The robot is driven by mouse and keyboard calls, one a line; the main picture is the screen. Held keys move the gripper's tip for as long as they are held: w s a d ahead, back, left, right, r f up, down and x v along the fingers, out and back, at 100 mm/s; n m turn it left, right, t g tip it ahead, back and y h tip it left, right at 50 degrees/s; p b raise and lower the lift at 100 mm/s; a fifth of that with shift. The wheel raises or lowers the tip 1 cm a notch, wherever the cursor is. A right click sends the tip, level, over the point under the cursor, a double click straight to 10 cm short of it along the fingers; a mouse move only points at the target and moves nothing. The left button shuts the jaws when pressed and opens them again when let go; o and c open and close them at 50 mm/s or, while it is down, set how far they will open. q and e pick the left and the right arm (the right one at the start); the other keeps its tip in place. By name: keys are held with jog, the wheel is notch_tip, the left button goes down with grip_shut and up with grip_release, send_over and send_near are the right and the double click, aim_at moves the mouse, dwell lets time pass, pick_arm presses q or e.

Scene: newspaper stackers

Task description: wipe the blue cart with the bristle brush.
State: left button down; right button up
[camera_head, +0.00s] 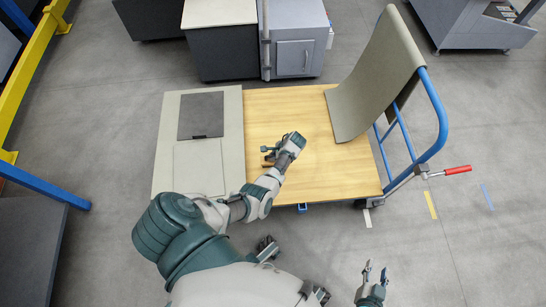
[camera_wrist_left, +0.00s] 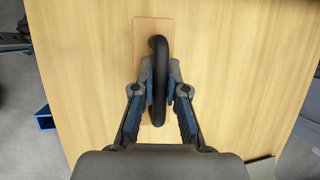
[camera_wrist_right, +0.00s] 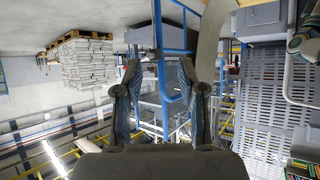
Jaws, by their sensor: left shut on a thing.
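The blue cart has a light wooden deck (camera_head: 310,180) and a blue tubular handle (camera_head: 437,105) at its right end. My left gripper (camera_head: 272,155) is over the deck's left-middle part. In the left wrist view my left gripper (camera_wrist_left: 160,85) is shut on the black curved handle of the bristle brush (camera_wrist_left: 158,80). The brush's flat tan back lies over the wooden deck (camera_wrist_left: 240,70); its bristles are hidden, and I cannot tell if they touch the deck. My right gripper (camera_head: 375,272) is open and empty, low in front of the cart; its spread fingers show in the right wrist view (camera_wrist_right: 165,90).
A grey-beige mat (camera_head: 375,75) drapes over the cart's handle onto the deck's back right. A pale board (camera_head: 168,150) with a dark panel (camera_head: 201,115) covers the left end. A red-gripped lever (camera_head: 457,170) sticks out at right. Grey cabinets (camera_head: 295,58) stand behind.

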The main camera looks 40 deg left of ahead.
pick_arm(q)
jog(key=shift+r, duration=0.35)
jog(key=shift+r+p, duration=0.35)
jog(key=shift+p, duration=0.2)
jog(key=shift+r+p, duration=0.6)
jog(key=shift+p, duration=0.05)
pick_arm(e)
jog(key=s+d+f+g+h, duration=0.1)
jog(key=s+d+f+g, duration=0.2)
jog(key=s+g, duration=0.2)
jog(key=shift+s+f, duration=0.4)
jog(key=shift+s, duration=0.55)
